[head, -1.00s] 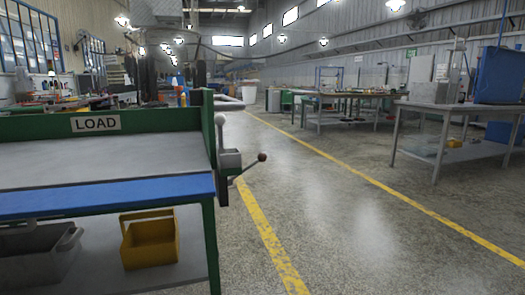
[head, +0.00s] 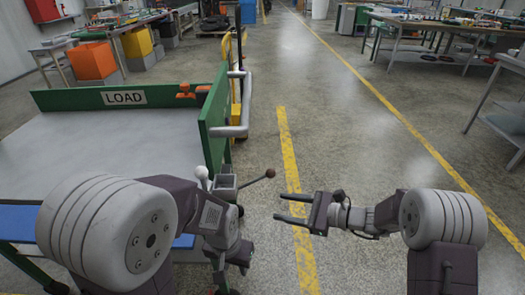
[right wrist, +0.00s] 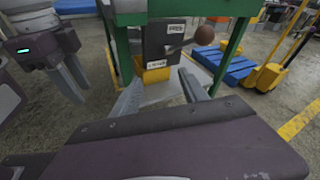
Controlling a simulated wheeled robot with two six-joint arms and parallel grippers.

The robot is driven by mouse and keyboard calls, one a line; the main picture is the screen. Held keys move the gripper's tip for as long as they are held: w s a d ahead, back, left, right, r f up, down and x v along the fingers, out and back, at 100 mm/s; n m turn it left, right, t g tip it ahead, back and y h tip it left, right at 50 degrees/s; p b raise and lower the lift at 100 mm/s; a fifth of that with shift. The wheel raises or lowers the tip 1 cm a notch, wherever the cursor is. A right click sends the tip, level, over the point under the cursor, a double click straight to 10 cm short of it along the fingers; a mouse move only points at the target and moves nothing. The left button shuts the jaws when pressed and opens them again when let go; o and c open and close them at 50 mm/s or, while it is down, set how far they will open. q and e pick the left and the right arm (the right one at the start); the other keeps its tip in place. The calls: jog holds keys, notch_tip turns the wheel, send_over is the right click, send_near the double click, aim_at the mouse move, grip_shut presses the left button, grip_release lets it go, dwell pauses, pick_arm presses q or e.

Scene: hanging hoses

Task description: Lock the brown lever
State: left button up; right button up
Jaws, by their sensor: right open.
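The brown lever (head: 256,180) is a thin rod with a round brown knob, sticking out to the right from a grey box (head: 225,187) at the cart's right end. In the right wrist view its knob (right wrist: 205,35) shows beyond the fingertips, up and right.
The green cart with the LOAD sign (head: 124,98) fills the left, with a grey handle bar (head: 246,105) at its right end. Blue pallets and a yellow pallet jack (right wrist: 273,75) stand behind. The floor to the right is open.

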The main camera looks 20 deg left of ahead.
aim_at(253, 182)
jog(key=w+a+r+m+t+y, duration=0.1)
jog(key=w+r+m+t+y, duration=0.15)
jog(key=w+r, duration=0.3)
jog(key=w+b+x, duration=0.1)
jog(key=b+x, duration=0.1)
jog(key=x, duration=0.7)
jog(key=shift+f, duration=0.5)
jog(key=shift+t, duration=0.25)
grip_shut()
pick_arm(q)
jog(key=shift+a+f, duration=0.1)
jog(key=shift+f, duration=0.25)
pick_arm(e)
jog(key=shift+f, duration=0.1)
